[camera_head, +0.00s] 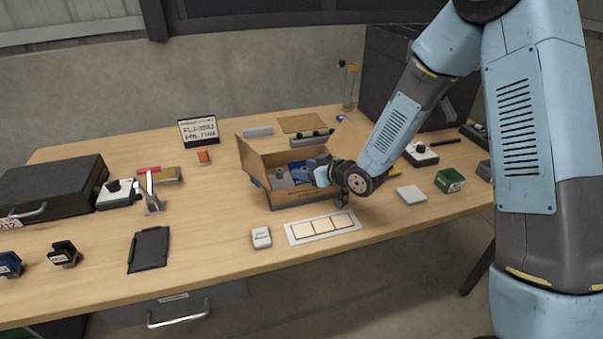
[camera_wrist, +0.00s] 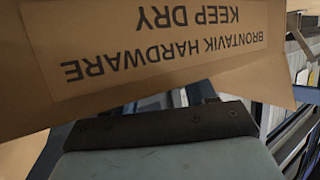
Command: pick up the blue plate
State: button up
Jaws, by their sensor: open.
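An open cardboard box (camera_head: 287,196) stands near the middle of the table. Blue pieces (camera_head: 301,167) lie inside it beside a grey part with a dark knob; I cannot tell which of the blue pieces is the blue plate. My gripper (camera_head: 322,174) is at the right side of the box, over its opening. Its fingertips are hard to make out there, and nothing is seen held. In the wrist view, a printed cardboard flap (camera_wrist: 160,50) fills the upper part, with bits of blue behind it. A pale blue surface with a dark bar, probably my gripper's body, covers the bottom.
A white tray with cream squares (camera_head: 322,228) lies in front of the box, with a small white block (camera_head: 261,238) beside it. A green bin (camera_head: 450,181) and pale pad (camera_head: 411,195) are at right. A black clipboard-like plate (camera_head: 149,250) lies at left. The box flaps stand up.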

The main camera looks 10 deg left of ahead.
grip_shut()
dwell(0.4)
jog(key=shift+r, duration=0.1)
